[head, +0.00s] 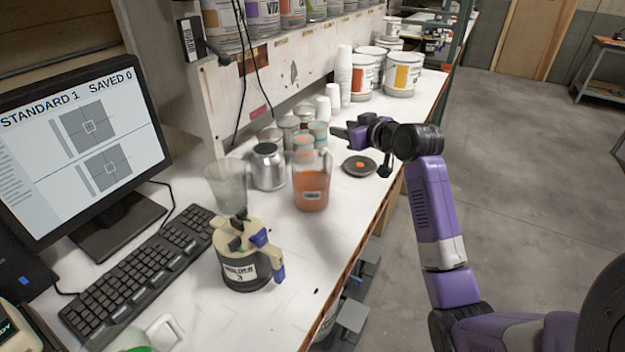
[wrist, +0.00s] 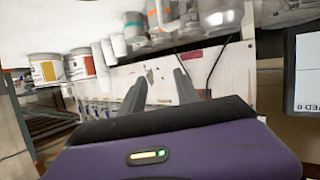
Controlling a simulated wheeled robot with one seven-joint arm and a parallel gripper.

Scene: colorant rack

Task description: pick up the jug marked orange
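The jug with orange liquid (head: 311,190) is clear, has a small dark-lettered label, and stands upright on the white bench in the head view. I cannot pick it out surely in the wrist view. My gripper (head: 340,131) is above the bench, up and to the right of the jug, pointing left and apart from it. In the wrist view my gripper (wrist: 160,90) shows two dark fingers spread apart with nothing between them.
A silver canister (head: 268,166) stands left of the jug, with an empty clear jug (head: 228,190) farther left. A black-based device (head: 246,262) stands in front. Cups and cans crowd behind the jug. A dark round dish (head: 359,166) lies right.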

